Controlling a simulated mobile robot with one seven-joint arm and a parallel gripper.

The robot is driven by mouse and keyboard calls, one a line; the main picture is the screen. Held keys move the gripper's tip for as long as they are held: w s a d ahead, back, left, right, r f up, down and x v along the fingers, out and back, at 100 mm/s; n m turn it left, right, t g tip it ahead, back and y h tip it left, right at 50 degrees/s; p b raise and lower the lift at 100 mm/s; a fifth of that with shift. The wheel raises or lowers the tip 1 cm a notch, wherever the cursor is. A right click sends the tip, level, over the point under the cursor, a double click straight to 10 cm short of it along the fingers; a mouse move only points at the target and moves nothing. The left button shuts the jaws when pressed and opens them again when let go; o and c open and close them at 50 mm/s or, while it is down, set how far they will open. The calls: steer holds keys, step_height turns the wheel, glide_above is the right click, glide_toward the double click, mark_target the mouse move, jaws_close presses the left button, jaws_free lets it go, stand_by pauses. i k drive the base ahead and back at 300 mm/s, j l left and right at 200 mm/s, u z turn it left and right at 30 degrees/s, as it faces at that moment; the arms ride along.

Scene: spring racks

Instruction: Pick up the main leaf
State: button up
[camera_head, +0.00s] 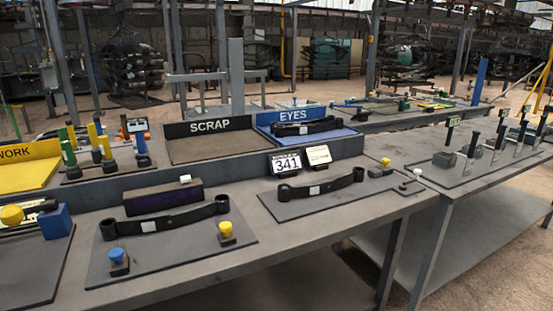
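Two dark leaf springs with rolled eyes at their ends lie on the near bench. One leaf (178,220) rests on the left grey mat (195,255), with a small pale label near its middle. The other leaf (335,184) rests on the right mat (375,188), also with a pale label. A third dark leaf (303,127) lies in the blue tray marked EYES (264,119). No text in view tells which one is the main leaf. My gripper is not in view, and nothing is seen touching the leaves.
A blue-knobbed post (118,260) and a yellow-knobbed post (226,231) flank the left leaf's front. A dark purple block (163,198) lies behind it. The SCRAP tray (210,146) looks empty.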

mark_target(357, 175)
steer(key=i+z, duration=0.3)
steer(key=z, duration=0.2)
steer(key=i+j+z, duration=0.15)
steer(key=z, duration=0.35)
steer(key=i+j, duration=0.2)
steer(key=i, duration=0.3)
steer(key=i+j, duration=0.2)
steer(key=i, duration=0.3)
